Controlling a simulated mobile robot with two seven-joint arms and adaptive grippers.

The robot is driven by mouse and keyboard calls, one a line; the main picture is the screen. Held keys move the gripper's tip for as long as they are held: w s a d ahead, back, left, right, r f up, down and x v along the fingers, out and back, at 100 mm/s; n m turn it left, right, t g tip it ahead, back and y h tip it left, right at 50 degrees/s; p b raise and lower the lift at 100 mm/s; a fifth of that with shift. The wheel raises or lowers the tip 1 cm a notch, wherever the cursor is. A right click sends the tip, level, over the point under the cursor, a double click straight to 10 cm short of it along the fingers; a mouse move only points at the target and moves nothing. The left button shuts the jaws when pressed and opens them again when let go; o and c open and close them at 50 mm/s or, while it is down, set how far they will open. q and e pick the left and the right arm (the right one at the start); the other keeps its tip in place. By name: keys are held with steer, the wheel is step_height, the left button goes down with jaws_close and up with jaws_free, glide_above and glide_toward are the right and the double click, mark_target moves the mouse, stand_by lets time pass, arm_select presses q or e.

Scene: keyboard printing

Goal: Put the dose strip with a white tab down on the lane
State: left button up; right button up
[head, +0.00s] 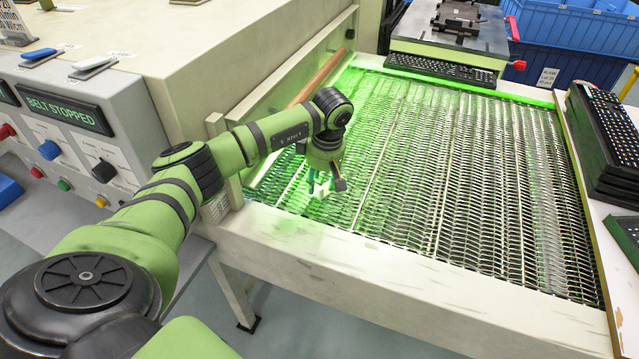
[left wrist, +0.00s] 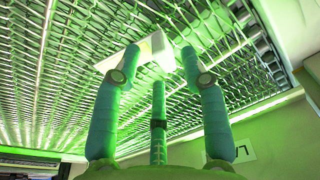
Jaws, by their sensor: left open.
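The dose strip shows in the left wrist view as a pale, flat piece with a white tab (left wrist: 158,46), at the lane's mesh and between my fingertips. In the head view a small white patch (head: 322,197) shows just under the fingers, too small to make out well. My left gripper (head: 326,188) is open, low over the near left part of the lane (head: 440,160), a metal wire-mesh belt. In the left wrist view its fingers (left wrist: 160,55) stand apart on either side of the strip; I cannot tell whether the strip lies flat. My right gripper is not in view.
A control panel reading "BELT STOPPED" (head: 62,114) stands at the left. Black keyboards (head: 604,140) are stacked at the right, and another keyboard (head: 440,68) lies at the far end. A pale front rail (head: 350,265) edges the lane. The middle of the mesh is clear.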

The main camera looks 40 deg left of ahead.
arm_select(q)
step_height(320, 180, up, 10)
steer(key=d+b, duration=0.1)
steer(key=shift+s+d+r, duration=0.15)
steer(key=shift+d, duration=0.1)
